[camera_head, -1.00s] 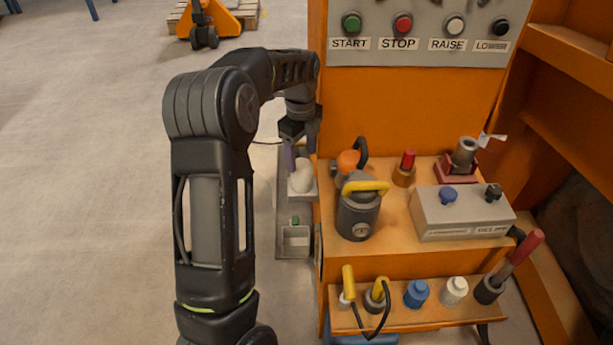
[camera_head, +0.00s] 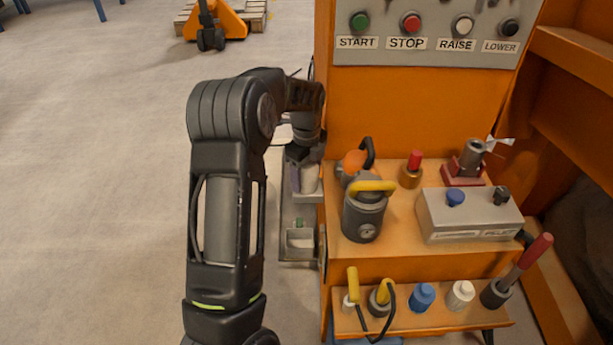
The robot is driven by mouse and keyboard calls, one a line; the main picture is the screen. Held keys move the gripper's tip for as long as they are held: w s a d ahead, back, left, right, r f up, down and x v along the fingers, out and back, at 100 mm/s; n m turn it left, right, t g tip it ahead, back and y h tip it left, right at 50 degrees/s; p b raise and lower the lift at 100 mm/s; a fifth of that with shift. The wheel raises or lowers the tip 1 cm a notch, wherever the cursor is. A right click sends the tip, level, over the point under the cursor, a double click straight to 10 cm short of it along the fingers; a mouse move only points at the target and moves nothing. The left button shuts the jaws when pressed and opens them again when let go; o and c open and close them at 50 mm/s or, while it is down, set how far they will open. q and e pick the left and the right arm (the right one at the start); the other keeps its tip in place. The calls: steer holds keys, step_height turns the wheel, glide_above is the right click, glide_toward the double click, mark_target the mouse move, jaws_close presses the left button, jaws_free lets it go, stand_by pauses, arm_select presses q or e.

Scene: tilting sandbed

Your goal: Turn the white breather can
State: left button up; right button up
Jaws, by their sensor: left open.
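The white breather can (camera_head: 309,178) stands on a small grey side shelf at the left of the orange cabinet. My left gripper (camera_head: 305,174) comes down over it from above, with one finger beside the can's left side. The jaws are open. The other finger is hard to make out, and the gripper and wrist hide the can's top. I cannot tell whether a finger touches the can. My right gripper is not in view.
The cabinet's orange shelf (camera_head: 404,222) to the right holds a dark can with a yellow handle (camera_head: 363,218) and a grey box (camera_head: 468,217). The floor at left is clear.

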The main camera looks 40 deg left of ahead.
arm_select(q)
steer(key=c, duration=1.1)
steer(key=shift+n+p, duration=0.3)
steer(key=shift+n, duration=0.2)
steer(key=shift+n+p, duration=0.3)
steer(key=shift+n, duration=0.2)
steer(key=n+p, duration=0.1)
steer(key=n, duration=0.2)
steer(key=shift+r, duration=0.1)
steer(key=n+p, duration=0.1)
steer(key=n, duration=0.2)
steer(key=shift+n, duration=0.4)
steer(key=shift+n+p, duration=0.55)
steer(key=shift+n, duration=1.15)
